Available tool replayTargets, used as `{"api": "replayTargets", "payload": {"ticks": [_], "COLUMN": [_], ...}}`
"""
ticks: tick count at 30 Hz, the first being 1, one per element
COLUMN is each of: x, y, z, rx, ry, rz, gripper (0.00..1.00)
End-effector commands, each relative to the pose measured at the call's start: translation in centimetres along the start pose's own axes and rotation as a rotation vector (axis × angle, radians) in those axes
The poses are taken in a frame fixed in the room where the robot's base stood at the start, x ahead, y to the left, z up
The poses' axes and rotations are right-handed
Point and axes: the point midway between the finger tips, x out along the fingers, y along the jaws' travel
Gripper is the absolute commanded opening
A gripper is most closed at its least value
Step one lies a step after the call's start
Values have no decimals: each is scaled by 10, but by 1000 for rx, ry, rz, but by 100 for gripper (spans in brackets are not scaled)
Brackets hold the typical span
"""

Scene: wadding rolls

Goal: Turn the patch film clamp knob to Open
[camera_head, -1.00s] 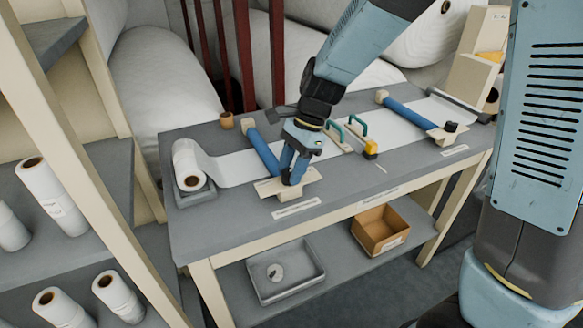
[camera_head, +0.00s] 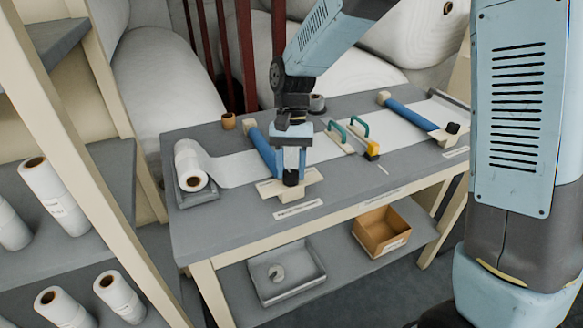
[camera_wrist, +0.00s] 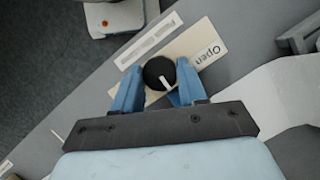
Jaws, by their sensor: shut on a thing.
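The black round knob (camera_wrist: 157,72) sits on a cream plate (camera_wrist: 180,53) at the front end of the left blue clamp bar (camera_head: 263,152). In the wrist view its white pointer line slants to the lower right. The printed word Open (camera_wrist: 207,52) is to the knob's upper right, so the pointer is not on it. My gripper (camera_head: 290,170) reaches down from above with one blue finger on each side of the knob, shut on it. The knob (camera_head: 291,179) also shows between the fingertips in the head view. Any other position label on the plate is hidden.
A white roll (camera_head: 190,165) in a grey tray feeds a white strip along the grey table (camera_head: 225,228). A second blue clamp bar (camera_head: 410,113) with a black knob (camera_head: 453,128) lies right. Shelves with rolls are at left.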

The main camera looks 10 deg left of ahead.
Motion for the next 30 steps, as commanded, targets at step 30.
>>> {"api": "replayTargets", "payload": {"ticks": [30], "x": [0], "y": [-5], "z": [2], "rx": [-881], "ry": [3], "rz": [365], "gripper": [11]}}
